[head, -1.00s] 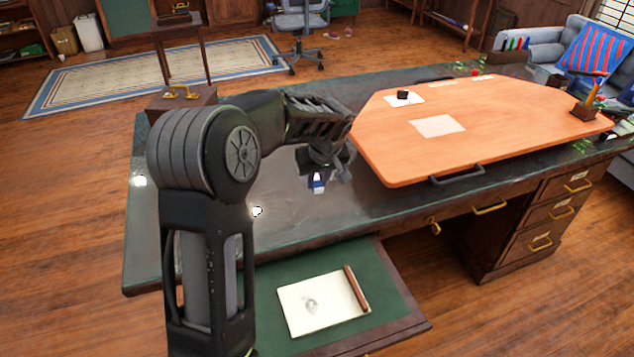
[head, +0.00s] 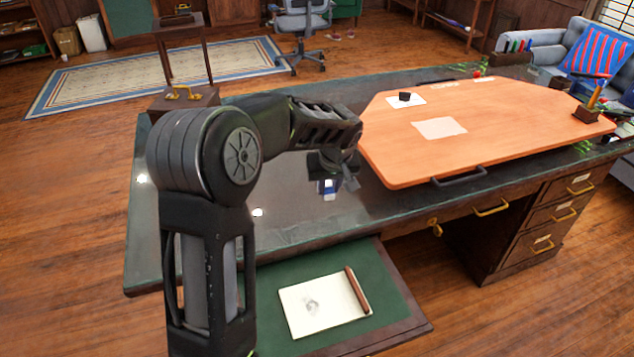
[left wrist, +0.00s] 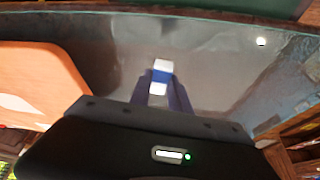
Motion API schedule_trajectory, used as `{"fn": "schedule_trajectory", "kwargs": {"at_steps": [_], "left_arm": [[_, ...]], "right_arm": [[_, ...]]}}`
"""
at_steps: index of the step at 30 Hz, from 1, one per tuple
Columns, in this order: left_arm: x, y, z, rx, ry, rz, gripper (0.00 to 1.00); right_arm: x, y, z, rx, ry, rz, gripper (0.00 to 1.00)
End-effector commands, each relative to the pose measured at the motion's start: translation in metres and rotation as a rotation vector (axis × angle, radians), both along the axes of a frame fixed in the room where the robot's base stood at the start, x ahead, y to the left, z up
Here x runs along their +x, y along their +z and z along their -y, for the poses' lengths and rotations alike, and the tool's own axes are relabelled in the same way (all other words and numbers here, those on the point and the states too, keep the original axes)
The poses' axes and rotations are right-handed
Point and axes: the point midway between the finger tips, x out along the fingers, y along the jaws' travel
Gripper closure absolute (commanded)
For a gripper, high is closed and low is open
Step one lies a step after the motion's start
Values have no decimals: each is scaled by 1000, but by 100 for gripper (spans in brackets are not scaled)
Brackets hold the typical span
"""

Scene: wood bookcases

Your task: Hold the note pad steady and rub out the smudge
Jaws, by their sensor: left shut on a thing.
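The note pad (head: 335,310) lies open-faced on the green pull-out leaf (head: 281,272) at the front of the desk. A grey smudge (head: 312,307) shows on its page, left of the middle. My left gripper (head: 336,186) is over the dark desk top, behind the pad and left of the orange board. It is shut on a small white eraser with a blue sleeve (left wrist: 161,76), which sticks out between the fingertips in the left wrist view. How far the eraser is above the desk top is hard to tell. My right gripper is not in view.
A brown bar (head: 357,290) lies along the pad's right edge. The orange board (head: 510,120) with a handle covers the right of the desk, bearing papers and a black block (head: 405,96). The desk top (head: 285,205) around my left gripper is mostly clear.

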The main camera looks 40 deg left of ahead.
Motion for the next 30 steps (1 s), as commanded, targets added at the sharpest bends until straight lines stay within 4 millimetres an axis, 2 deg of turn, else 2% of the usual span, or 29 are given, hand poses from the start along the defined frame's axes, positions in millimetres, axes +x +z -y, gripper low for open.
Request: {"fn": "schedule_trajectory", "kwargs": {"at_steps": [5, 9, 13, 15, 18, 30], "left_arm": [[-4, -7, 75, -11, -281, -5, 100], [-17, -13, 141, -9, -542, -3, 100], [-31, -16, 183, -1, -718, 3, 100], [-35, -17, 195, 3, -771, 6, 100], [-38, -18, 201, 4, -798, 8, 100], [-37, -18, 200, 4, -796, 8, 100]], "right_arm": [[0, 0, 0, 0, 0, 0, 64], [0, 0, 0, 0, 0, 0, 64], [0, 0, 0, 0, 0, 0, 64], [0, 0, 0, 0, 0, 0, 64], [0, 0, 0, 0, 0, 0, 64], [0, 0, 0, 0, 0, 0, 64]]}}
